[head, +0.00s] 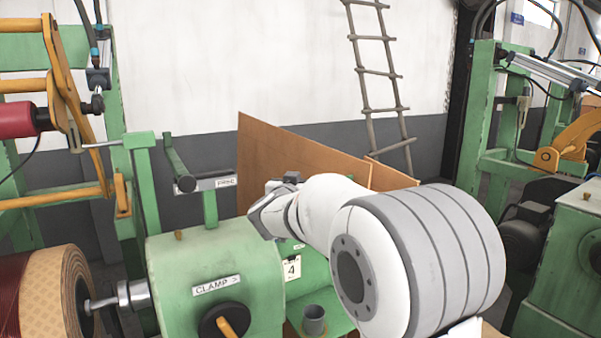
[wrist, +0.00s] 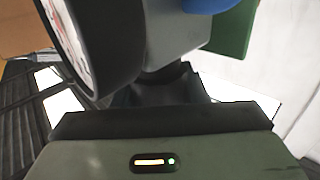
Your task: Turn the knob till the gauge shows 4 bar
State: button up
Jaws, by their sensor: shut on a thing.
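In the wrist view the gauge (wrist: 74,38) is at the upper left, seen nearly edge-on, with a dark rim and a pale face with red marks. Its needle cannot be read. A dark grey body stands beside it. My gripper (wrist: 163,92) reaches up to a dark round part below that body, which looks like the knob (wrist: 166,73), and is shut on it. Little of the knob shows between the dark jaws. In the head view my gripper (head: 268,214) is behind the green machine, and my white arm hides the gauge and knob.
A green housing (head: 205,262) labelled CLAMP, with a black dial, stands close in front at left. A grey cup (head: 314,320) is below. Brown boards (head: 285,160) and a ladder (head: 375,75) stand behind.

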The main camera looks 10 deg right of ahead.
dwell(0.5)
jog(key=o, duration=1)
jog(key=shift+c, duration=0.2)
jog(key=b+v, duration=0.1)
jog(key=v, duration=0.6)
jog(key=shift+s+a, duration=0.25)
jog(key=shift+s, duration=0.05)
